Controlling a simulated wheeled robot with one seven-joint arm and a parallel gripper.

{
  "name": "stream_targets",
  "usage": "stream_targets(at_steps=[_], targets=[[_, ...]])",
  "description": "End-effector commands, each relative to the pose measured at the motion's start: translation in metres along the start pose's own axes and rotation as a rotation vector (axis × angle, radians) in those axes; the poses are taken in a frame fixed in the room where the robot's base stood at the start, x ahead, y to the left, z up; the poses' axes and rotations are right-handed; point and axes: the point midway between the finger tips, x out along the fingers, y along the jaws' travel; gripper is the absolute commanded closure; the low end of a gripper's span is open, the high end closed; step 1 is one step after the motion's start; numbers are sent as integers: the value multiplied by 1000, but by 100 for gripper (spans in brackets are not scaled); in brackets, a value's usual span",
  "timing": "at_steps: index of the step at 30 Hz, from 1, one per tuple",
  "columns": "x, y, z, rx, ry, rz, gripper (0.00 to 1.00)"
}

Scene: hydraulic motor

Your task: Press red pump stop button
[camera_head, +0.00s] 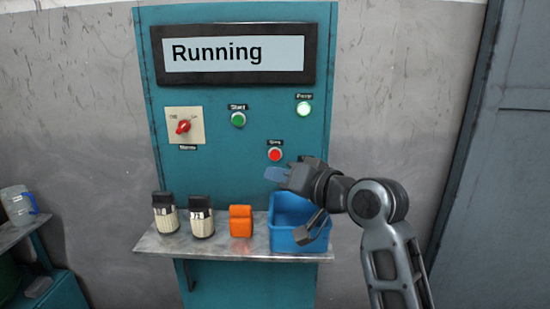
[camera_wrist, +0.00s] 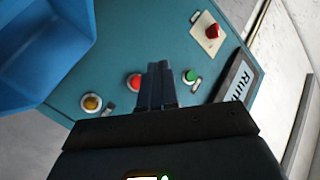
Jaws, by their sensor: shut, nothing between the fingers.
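The red stop button (camera_head: 275,155) sits on the teal control panel (camera_head: 225,115), below and left of the lit power lamp (camera_head: 304,108). In the wrist view the red button (camera_wrist: 134,80) shows just left of my fingers. My gripper (camera_head: 283,175) is shut and empty, in front of the panel and just below the red button in the head view. In the wrist view my gripper (camera_wrist: 160,70) has its fingertips between the red button and the green start button (camera_wrist: 190,76). I cannot tell how far the fingertips are from the panel. The screen (camera_head: 233,54) reads "Running".
A metal shelf (camera_head: 160,246) below the panel holds two dark-capped containers (camera_head: 165,215), an orange object (camera_head: 240,221) and a blue bin (camera_head: 285,240). The bin is close beneath my gripper. A red rotary switch (camera_head: 184,126) is at the panel's left.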

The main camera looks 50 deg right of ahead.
Motion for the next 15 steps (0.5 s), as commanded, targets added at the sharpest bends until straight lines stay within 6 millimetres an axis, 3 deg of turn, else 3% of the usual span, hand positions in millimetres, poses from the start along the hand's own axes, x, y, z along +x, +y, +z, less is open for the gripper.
stream_targets(at_steps=[15], targets=[[41,30,-31,-1,0,1,100]])
